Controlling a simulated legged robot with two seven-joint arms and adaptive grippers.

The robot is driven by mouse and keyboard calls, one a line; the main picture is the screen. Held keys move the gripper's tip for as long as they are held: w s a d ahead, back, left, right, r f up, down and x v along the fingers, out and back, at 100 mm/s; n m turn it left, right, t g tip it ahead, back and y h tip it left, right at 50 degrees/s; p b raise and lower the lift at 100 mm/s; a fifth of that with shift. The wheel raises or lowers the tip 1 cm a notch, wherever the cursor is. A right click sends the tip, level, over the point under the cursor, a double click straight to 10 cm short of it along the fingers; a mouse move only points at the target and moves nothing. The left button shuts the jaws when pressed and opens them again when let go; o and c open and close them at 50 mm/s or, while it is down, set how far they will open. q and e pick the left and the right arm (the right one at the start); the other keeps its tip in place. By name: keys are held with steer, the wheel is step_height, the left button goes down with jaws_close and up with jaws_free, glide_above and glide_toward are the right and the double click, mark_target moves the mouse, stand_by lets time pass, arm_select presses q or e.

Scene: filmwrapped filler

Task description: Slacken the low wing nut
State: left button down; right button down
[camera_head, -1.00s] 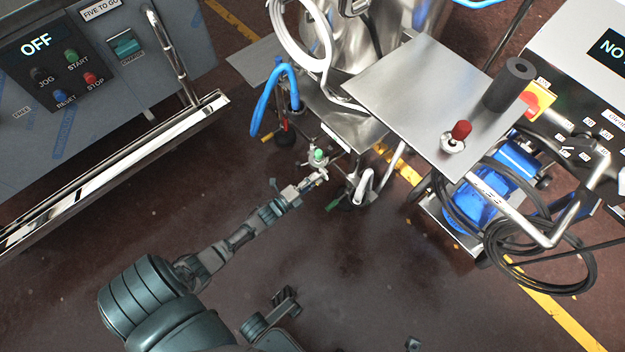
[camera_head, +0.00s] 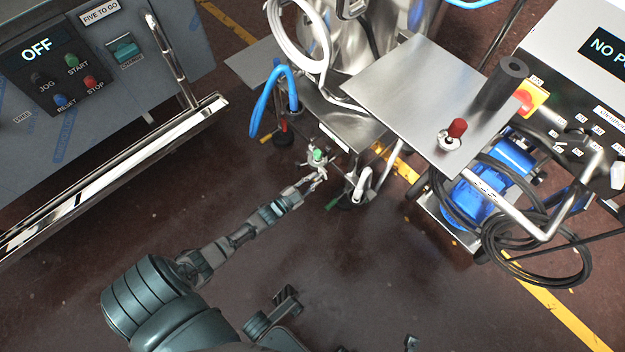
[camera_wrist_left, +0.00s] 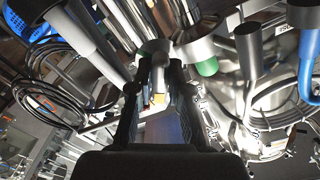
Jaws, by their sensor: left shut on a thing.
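My left gripper (camera_head: 318,180) reaches in from the lower left to the low fittings beside the steel machine. In the left wrist view its two dark fingers (camera_wrist_left: 160,80) are shut on a small pale metal piece (camera_wrist_left: 158,97), which looks like the low wing nut. Its shape is mostly hidden between the fingers. In the head view the nut is too small to make out. A green-capped fitting (camera_head: 318,155) stands just above the fingertips. Dark parts of mine show at the bottom edge; I cannot tell whether they are the right gripper.
A steel shelf (camera_head: 420,90) carries a red-knobbed part (camera_head: 455,132) and a dark cylinder (camera_head: 503,83). A blue hose (camera_head: 262,105) loops beside the fittings. A blue motor (camera_head: 480,190) and black cables (camera_head: 545,262) lie right. The floor in front is clear.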

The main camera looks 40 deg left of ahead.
arm_select(q)
steer(key=shift+s+f+n, duration=0.1)
steer(key=shift+f+n, duration=0.1)
steer(key=shift+n, duration=0.6)
steer(key=shift+s+f+n, duration=0.1)
steer(key=shift+f+n, duration=0.05)
steer(key=shift+n, duration=0.65)
steer(key=c, duration=1.2)
jaws_free()
steer(key=shift+f, duration=0.1)
steer(key=shift+o, duration=0.5)
steer(key=shift+w, duration=0.2)
steer(key=shift+r, duration=0.2)
steer(key=shift+s, duration=0.35)
steer(key=s+a, duration=0.1)
steer(key=s, duration=1)
steer(key=shift+s, duration=0.15)
steer(key=shift+f, duration=0.15)
